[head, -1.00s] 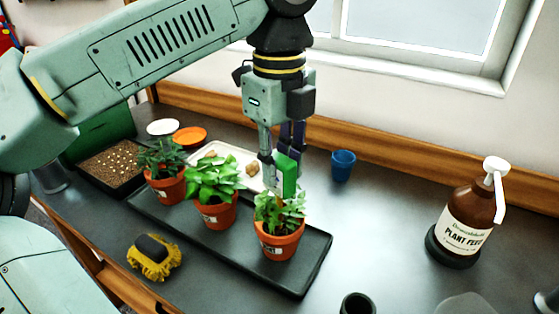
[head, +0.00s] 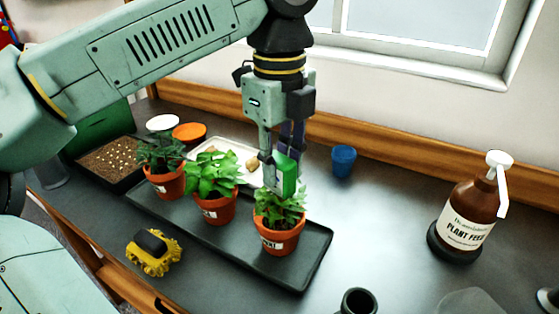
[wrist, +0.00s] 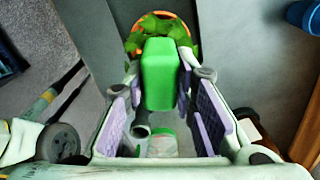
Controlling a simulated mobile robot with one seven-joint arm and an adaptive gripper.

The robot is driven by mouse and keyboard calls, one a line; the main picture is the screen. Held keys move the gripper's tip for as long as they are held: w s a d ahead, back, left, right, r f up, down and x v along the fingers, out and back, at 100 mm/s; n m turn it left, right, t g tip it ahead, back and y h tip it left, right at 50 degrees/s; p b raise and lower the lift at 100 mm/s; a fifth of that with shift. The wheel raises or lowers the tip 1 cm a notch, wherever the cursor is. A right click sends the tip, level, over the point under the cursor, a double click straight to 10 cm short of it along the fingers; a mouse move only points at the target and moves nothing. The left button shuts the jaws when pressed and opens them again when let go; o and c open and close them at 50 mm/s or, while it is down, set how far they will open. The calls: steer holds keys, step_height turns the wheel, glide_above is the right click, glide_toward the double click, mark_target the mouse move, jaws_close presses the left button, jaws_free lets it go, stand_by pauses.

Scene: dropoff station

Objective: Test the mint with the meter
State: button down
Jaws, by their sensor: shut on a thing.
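My gripper (head: 277,172) is shut on a green block-shaped meter (head: 287,176), held upright over the right-hand potted plant (head: 281,236). The meter's lower end is among or just in front of that plant's leaves; its tip is hidden. In the wrist view the meter (wrist: 160,72) sits between the purple-padded fingers, with the plant's leaves and orange pot rim (wrist: 165,17) beyond it. Two more plants stand to its left, a light-green broad-leaved one (head: 213,187) and a darker one (head: 164,168). The pot labels are too small to read, so I cannot tell which is mint.
The pots stand on a long black tray (head: 310,272). A yellow-bristled brush (head: 154,254) lies in front. A pale tray (head: 226,146), orange dish (head: 189,132) and seed tray (head: 105,160) are behind or left. A blue cup (head: 343,160) and plant feed bottle (head: 470,215) stand right, with clear bench between.

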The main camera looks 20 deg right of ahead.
steer(key=shift+f, duration=0.2)
steer(key=shift+f+b, duration=0.35)
steer(key=shift+b, duration=0.05)
stand_by(1.6)
steer(key=c, duration=1.2)
jaws_free()
steer(key=shift+c, duration=0.2)
